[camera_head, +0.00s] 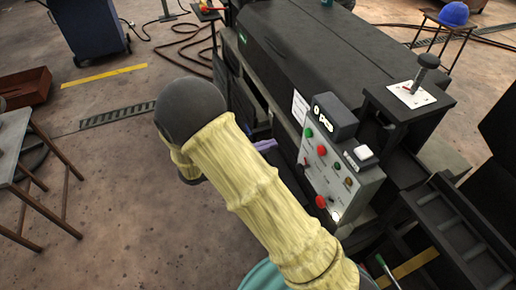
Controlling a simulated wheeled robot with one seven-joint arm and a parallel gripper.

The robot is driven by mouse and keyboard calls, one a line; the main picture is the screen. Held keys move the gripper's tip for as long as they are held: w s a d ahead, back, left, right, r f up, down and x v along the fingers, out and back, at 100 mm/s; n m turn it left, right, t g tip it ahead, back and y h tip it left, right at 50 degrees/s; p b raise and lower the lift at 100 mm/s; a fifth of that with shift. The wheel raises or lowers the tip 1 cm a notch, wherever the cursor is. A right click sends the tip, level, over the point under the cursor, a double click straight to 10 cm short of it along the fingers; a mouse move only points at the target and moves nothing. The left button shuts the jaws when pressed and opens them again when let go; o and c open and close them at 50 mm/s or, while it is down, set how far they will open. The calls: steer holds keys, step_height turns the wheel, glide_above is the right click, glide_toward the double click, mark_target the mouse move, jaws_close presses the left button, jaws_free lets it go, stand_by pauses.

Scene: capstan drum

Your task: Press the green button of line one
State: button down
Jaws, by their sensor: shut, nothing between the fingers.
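The grey control panel (342,190) stands right of centre, its face tilted toward me. A green button (309,132) sits at its upper left, with a red button (321,150) below and right of it. Another green button (336,165) sits further right. The labels are too small to read, so I cannot tell which is line one. My arm in a yellow sleeve crosses in front. A small purple piece, which looks like the tip of my gripper (265,145), shows past the sleeve, left of the panel and apart from it. It looks shut and empty; the rest is hidden.
A black display box (334,117) tops the panel. A large red button (320,201) and a lit white lamp (336,215) are low on it. A big dark machine (320,45) stands behind. A lever pedestal (410,110) is at right. A table (15,140) is at left.

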mark_target(306, 134)
steer(key=b+x, duration=0.1)
steer(key=x, duration=0.8)
